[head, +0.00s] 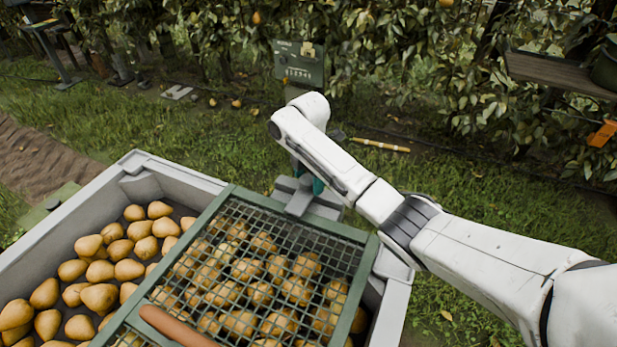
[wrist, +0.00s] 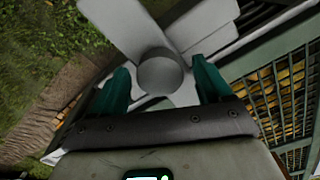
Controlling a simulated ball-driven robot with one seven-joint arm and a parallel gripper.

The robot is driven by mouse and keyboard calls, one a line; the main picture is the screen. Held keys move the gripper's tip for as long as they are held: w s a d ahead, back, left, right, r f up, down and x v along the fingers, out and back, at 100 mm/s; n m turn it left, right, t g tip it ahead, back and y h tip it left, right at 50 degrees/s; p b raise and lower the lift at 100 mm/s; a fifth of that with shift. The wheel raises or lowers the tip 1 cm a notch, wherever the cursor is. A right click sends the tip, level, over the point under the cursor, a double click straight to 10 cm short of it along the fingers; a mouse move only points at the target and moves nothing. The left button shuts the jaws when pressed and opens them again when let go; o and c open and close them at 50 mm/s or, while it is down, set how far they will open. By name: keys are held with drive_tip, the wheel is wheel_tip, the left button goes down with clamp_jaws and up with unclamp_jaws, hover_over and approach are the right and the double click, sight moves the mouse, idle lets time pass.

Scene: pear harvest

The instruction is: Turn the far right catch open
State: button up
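A grey catch (head: 299,196) sits at the far edge of the green-framed mesh lid (head: 365,262), on the bin's far rim. It is the only catch I can make out; my arm hides part of it in the head view. My gripper (wrist: 162,70) is over this catch, with its two teal fingers apart. In the wrist view the catch's round hub (wrist: 160,74) shows between the fingers, with a small gap on each side. Pale grey arms spread from the hub. In the head view only a bit of teal finger shows behind my arm.
The pale grey bin (head: 55,232) holds many pears, some under the mesh. A reddish-brown bar (head: 175,326) lies across the lid's near part. Grass lies beyond the bin. A sign (head: 299,63) and leafy trees stand behind; a shelf (head: 560,75) is at the upper right.

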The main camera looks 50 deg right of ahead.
clamp_jaws()
idle(0.5)
